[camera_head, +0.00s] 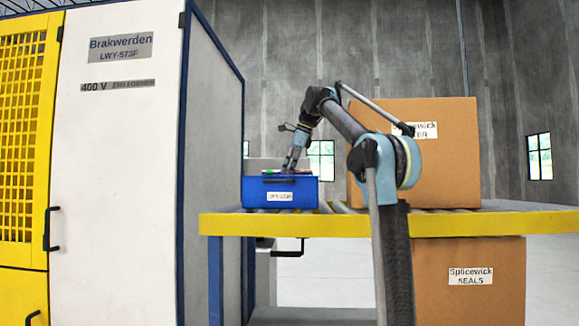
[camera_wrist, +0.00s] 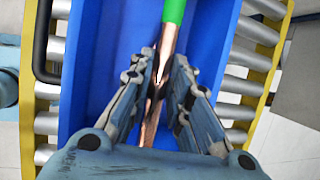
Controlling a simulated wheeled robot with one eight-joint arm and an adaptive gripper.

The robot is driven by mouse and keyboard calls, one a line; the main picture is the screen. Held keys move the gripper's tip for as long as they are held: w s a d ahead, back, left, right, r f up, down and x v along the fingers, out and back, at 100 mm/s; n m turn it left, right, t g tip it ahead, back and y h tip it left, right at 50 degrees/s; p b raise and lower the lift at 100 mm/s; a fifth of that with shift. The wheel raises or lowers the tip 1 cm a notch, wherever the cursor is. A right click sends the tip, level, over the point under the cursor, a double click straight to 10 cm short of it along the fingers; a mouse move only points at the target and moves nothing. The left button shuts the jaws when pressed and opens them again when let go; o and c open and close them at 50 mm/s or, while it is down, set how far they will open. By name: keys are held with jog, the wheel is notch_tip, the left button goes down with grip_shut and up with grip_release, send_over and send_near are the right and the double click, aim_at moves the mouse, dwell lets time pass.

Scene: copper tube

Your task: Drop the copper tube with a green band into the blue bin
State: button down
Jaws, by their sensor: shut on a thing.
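The copper tube (camera_wrist: 151,125) shows in the wrist view between my gripper's fingers, with its green band (camera_wrist: 174,11) at the top edge of the picture. My gripper (camera_wrist: 164,80) is shut on the tube's copper part. The blue bin (camera_wrist: 103,60) lies behind the tube and gripper in the wrist view, its walls on both sides of them. In the head view the blue bin (camera_head: 250,193) sits on the roller conveyor, and my gripper (camera_head: 289,168) is at its top opening. The green band (camera_head: 267,172) shows near the bin's rim. The bin's inside is hidden there.
The conveyor's yellow rail (camera_head: 300,225) runs across the front, and its rollers (camera_wrist: 245,85) flank the bin. A large cardboard box (camera_head: 440,160) stands right of the bin; another box (camera_head: 500,300) is below. A white and yellow machine (camera_head: 115,200) stands close at the left.

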jog(key=shift+f, duration=0.25)
jog(key=c, duration=1.4)
grip_release()
jog(key=shift+r, duration=0.15)
jog(key=shift+v, duration=5.8)
jog(key=shift+d, duration=0.15)
